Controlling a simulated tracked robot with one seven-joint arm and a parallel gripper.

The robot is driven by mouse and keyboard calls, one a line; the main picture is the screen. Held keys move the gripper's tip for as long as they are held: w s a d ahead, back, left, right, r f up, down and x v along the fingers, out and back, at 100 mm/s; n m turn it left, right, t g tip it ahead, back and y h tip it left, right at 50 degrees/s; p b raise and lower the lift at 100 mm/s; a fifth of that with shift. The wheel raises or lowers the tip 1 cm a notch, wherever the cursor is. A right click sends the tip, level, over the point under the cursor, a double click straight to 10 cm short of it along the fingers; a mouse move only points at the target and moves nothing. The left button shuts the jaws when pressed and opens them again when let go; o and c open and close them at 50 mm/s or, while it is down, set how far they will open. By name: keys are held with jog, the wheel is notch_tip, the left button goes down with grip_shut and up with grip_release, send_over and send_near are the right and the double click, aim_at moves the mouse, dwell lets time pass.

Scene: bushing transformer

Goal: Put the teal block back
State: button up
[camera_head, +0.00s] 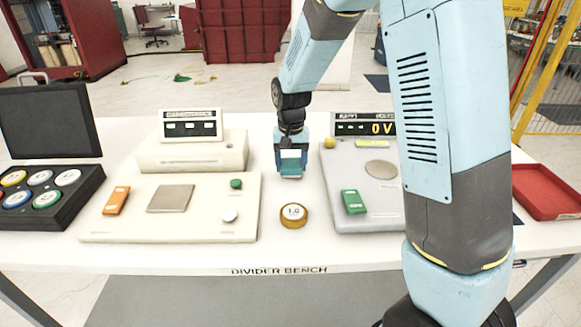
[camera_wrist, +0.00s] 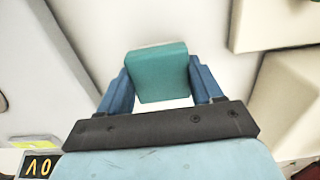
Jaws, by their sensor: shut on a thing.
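The teal block (camera_wrist: 158,73) is between the two blue fingers of my gripper (camera_wrist: 160,85) in the wrist view, and the fingers are shut on it. In the head view my gripper (camera_head: 291,165) points down between the two instruments, with the block (camera_head: 290,171) at its tip. It appears to be above the white bench top, with bare bench showing around it in the wrist view. How high the block is above the bench, I cannot tell.
A cream instrument (camera_head: 245,205) stands on the left and a grey one (camera_head: 385,215) with a "0V" display on the right. A round brass "1.0" piece (camera_head: 293,215) sits between them. A black case (camera_head: 75,215) of round pieces is at far left; a red tray (camera_head: 545,190) at far right.

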aim_at(292, 163)
jog(key=shift+f, duration=0.8)
jog(key=o, duration=1.1)
notch_tip(292, 163, up, 12)
jog(key=shift+d+r, duration=0.1)
